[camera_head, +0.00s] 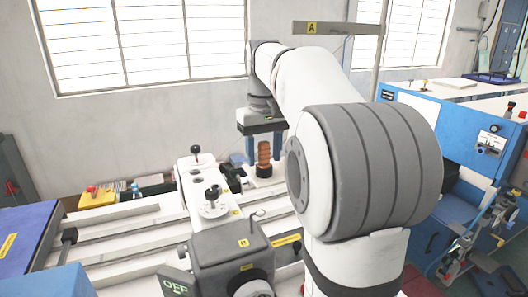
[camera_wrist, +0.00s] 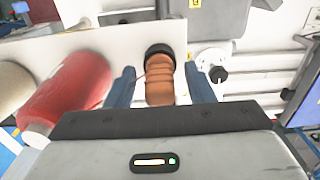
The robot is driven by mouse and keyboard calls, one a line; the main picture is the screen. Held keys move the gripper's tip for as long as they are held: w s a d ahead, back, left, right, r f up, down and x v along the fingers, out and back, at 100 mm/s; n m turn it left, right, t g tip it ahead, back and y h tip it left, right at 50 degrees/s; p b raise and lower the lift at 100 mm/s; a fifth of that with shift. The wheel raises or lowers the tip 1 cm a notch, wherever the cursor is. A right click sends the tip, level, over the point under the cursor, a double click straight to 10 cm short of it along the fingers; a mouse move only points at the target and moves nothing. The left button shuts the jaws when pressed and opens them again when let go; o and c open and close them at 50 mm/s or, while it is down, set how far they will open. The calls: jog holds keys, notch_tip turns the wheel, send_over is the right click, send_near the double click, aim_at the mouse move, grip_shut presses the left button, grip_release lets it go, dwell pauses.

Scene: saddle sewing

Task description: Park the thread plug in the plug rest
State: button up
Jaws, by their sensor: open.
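The thread plug appears to be the orange-brown ribbed piece (camera_wrist: 160,86) in the wrist view, with a black collar (camera_wrist: 160,50) at its far end. My gripper (camera_wrist: 160,78) is open, one blue-grey finger on each side of the piece. A gap shows on both sides, so the fingers are apart from it. In the head view the same ribbed piece (camera_head: 264,154) stands upright below my gripper (camera_head: 261,128), on a small pale base.
In the wrist view a red spool (camera_wrist: 68,98) and a beige spool (camera_wrist: 13,88) lie left of my gripper. A black knob (camera_wrist: 217,74) is close to the right finger. In the head view a grey machine head (camera_head: 232,254) stands in front, near white rails.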

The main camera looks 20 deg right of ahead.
notch_tip(320, 180, up, 8)
jog(key=shift+f, duration=0.1)
dwell(0.5)
jog(key=shift+s+f, duration=0.1)
